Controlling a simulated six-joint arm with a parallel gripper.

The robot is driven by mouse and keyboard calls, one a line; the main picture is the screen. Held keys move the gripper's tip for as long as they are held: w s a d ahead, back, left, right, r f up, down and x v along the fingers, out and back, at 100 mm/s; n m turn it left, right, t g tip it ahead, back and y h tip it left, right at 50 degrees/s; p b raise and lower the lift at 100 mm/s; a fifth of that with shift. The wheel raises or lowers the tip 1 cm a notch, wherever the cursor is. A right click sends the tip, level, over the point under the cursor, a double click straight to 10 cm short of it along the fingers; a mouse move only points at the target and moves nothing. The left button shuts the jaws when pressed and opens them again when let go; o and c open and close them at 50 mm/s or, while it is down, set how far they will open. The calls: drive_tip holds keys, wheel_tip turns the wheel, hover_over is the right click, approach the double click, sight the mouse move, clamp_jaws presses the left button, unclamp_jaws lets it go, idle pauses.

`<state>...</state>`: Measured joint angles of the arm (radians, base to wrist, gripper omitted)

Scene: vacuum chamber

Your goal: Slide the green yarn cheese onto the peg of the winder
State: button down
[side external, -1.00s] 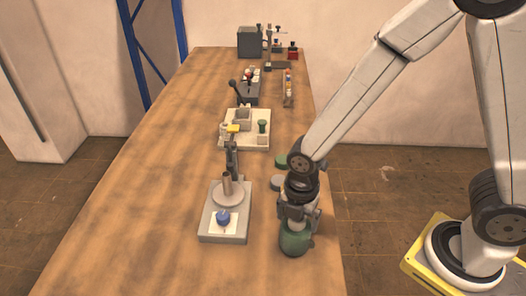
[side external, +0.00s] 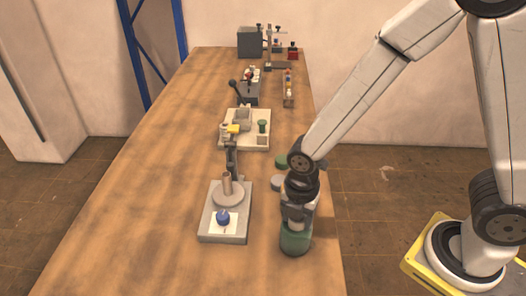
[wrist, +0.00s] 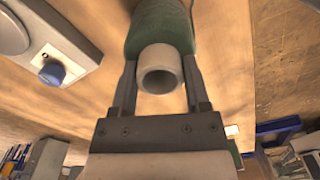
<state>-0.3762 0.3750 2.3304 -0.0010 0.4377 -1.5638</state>
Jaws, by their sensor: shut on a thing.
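The green yarn cheese (side external: 295,240) stands at the table's right edge, below my gripper (side external: 297,222). In the wrist view its green yarn (wrist: 158,20) surrounds a pale hollow tube (wrist: 160,70) whose open end faces the camera. My gripper (wrist: 160,66) is shut on the cheese, with a finger on each side of the tube. The winder has a grey base (side external: 210,228), a round disc (side external: 228,199) and an upright peg (side external: 227,181). It stands left of the cheese, and its peg is empty. A blue knob (side external: 223,216) is on the front of the base.
A white tray with small parts (side external: 258,115) and other apparatus stand farther back. The table's left side is clear.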

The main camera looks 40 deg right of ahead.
wheel_tip(320, 180, up, 10)
idle(0.7)
idle(0.8)
drive_tip(key=w+a+r, duration=0.1)
drive_tip(key=w+r, duration=0.3)
drive_tip(key=w, duration=0.6)
drive_tip(key=w+a+r, duration=0.2)
drive_tip(key=w+r, duration=0.2)
drive_tip(key=w, duration=0.7)
drive_tip(key=shift+w+a+r, duration=0.15)
drive_tip(key=shift+a+r, duration=0.05)
drive_tip(key=shift+r, duration=0.1)
drive_tip(key=shift+f, duration=0.15)
drive_tip(key=shift+f, duration=2.75)
drive_tip(key=shift+f, duration=0.3)
drive_tip(key=shift+f, duration=0.35)
